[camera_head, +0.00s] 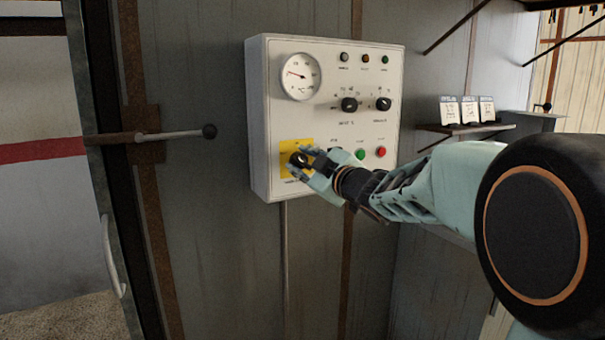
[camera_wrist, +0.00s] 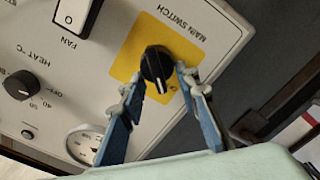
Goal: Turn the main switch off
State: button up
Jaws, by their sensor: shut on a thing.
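The main switch is a black round knob (camera_wrist: 157,64) with a white pointer mark, on a yellow plate (camera_wrist: 128,55) labelled MAIN SWITCH. In the wrist view the lettering appears upside down, and the pointer mark faces down toward a small mark on the plate. My gripper (camera_wrist: 160,76) has its blue fingers on either side of the knob and is shut on it. In the head view the yellow plate (camera_head: 289,147) is at the lower left of the white control panel (camera_head: 325,112); my gripper (camera_head: 303,161) covers much of it and the knob.
The panel also carries a dial gauge (camera_head: 300,76), two black knobs, small lamps, a green button (camera_head: 360,154) and a red button (camera_head: 381,152). A fan rocker switch (camera_wrist: 77,14) is close beside the plate. A door lever (camera_head: 180,134) sticks out at left.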

jog(key=n+b, duration=0.2)
jog(key=f+n+b, duration=0.1)
jog(key=n+b, duration=0.1)
jog(key=n, duration=0.1)
jog(key=shift+a, duration=0.1)
jog(key=shift+n+b, duration=1.2)
jog(key=shift+n, duration=0.4)
jog(key=o, duration=1.2)
jog(key=shift+c, duration=0.2)
jog(key=shift+s, duration=0.1)
jog(key=v, duration=0.7)
jog(key=shift+s, duration=0.2)
